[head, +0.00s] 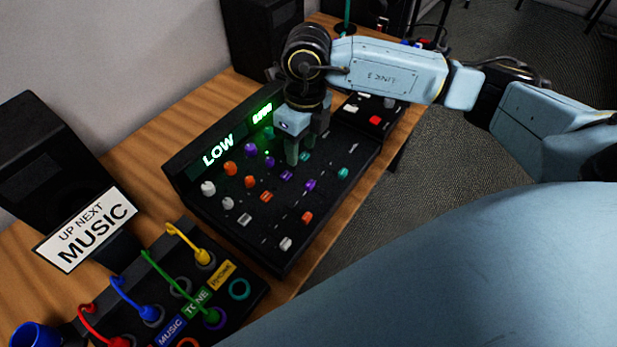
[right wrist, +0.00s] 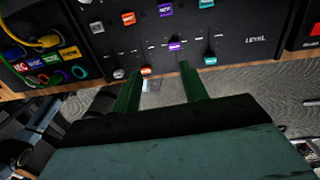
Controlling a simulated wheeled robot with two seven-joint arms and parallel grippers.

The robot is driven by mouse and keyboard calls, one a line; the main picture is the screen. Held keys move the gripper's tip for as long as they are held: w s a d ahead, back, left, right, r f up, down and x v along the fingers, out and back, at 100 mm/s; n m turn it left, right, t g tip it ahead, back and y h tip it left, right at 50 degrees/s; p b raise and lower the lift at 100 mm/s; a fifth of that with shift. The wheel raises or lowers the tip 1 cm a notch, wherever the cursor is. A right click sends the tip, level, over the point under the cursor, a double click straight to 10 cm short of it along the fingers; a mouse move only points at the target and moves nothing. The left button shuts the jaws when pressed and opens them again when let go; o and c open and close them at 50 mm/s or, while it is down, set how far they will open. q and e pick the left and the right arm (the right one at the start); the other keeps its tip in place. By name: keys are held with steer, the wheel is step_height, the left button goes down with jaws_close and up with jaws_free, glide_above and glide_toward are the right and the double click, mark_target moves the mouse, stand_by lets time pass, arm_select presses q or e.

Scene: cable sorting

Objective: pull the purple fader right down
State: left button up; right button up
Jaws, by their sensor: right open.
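The purple fader (head: 310,185) is a small cap on the black mixer (head: 231,203), in the row of fader caps nearest the mixer's front edge. It also shows in the right wrist view (right wrist: 175,46), set farther up its track than its neighbours. My right gripper (head: 301,152) points down over the mixer, open and empty. In the right wrist view its two fingers (right wrist: 157,68) stand apart, with the purple fader beyond their tips, and no contact shows. My left gripper is not in view.
Beside the purple fader are an orange fader (head: 307,217), a white fader (head: 285,243) and a teal fader (head: 343,173). A patch box (head: 250,290) with coloured cables stands at the lower left. A black box with a red button (head: 375,120) lies beyond the mixer.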

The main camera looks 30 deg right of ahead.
mark_target(308, 182)
steer(key=shift+h, duration=0.4)
steer(key=f, duration=0.4)
steer(key=d+f+b, duration=0.1)
steer(key=f, duration=0.8)
steer(key=shift+w+d, duration=0.1)
steer(key=shift+d, duration=0.25)
